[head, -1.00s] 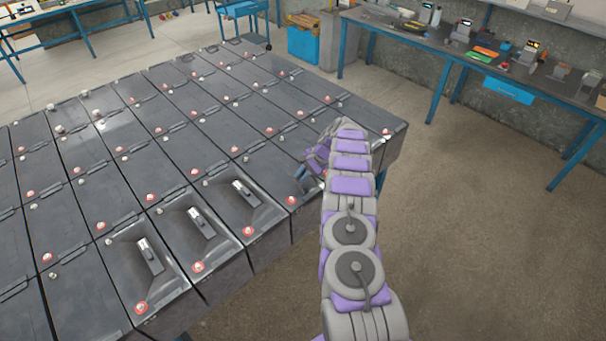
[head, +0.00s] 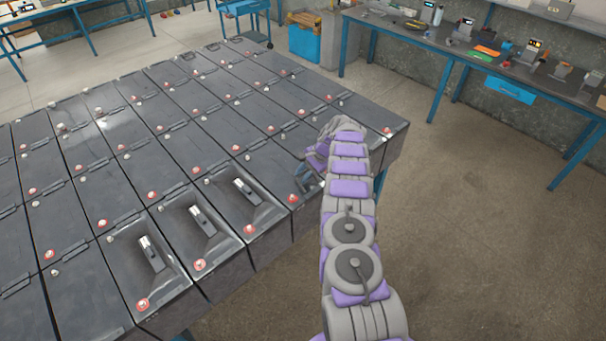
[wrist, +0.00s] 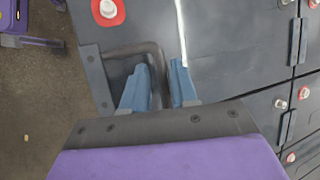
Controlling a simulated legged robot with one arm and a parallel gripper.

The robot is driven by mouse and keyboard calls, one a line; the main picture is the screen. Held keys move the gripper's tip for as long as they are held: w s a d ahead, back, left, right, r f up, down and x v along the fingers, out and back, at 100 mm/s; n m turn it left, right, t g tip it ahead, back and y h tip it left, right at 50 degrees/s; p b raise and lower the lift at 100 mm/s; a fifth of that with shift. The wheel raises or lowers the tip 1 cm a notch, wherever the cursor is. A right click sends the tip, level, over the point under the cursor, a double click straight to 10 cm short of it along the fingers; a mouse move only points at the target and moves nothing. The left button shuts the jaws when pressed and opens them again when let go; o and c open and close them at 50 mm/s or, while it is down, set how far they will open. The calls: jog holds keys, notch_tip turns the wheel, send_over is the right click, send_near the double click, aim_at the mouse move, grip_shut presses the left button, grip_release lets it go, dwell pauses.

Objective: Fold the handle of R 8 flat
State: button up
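In the wrist view my gripper (wrist: 160,85) has its two blue fingers apart, with a gap between them. A dark bent handle (wrist: 146,50) stands out from a battery's grey top (wrist: 225,45). One leg of the handle runs down into the gap between the fingers; I cannot tell whether they touch it. In the head view my gripper (head: 305,180) is low over the near right end of the battery rows, and my arm hides much of that battery. No label is readable, so I cannot confirm which battery is R 8.
A red terminal (wrist: 108,9) sits beside the handle. Several closely packed batteries (head: 150,180) fill the left, three at the front with recessed handles (head: 246,192). A workbench (head: 480,60) stands at the back right. The floor (head: 480,230) to the right is clear.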

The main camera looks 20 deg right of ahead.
jog(key=shift+o, duration=0.7)
jog(key=shift+w+r, duration=0.1)
jog(key=shift+d+r, duration=0.15)
jog(key=shift+r, duration=0.05)
jog(key=p+v, duration=0.1)
jog(key=v, duration=1.5)
jog(key=shift+d+r+p, duration=0.3)
jog(key=shift+d+p, duration=0.05)
jog(key=shift+w, duration=0.1)
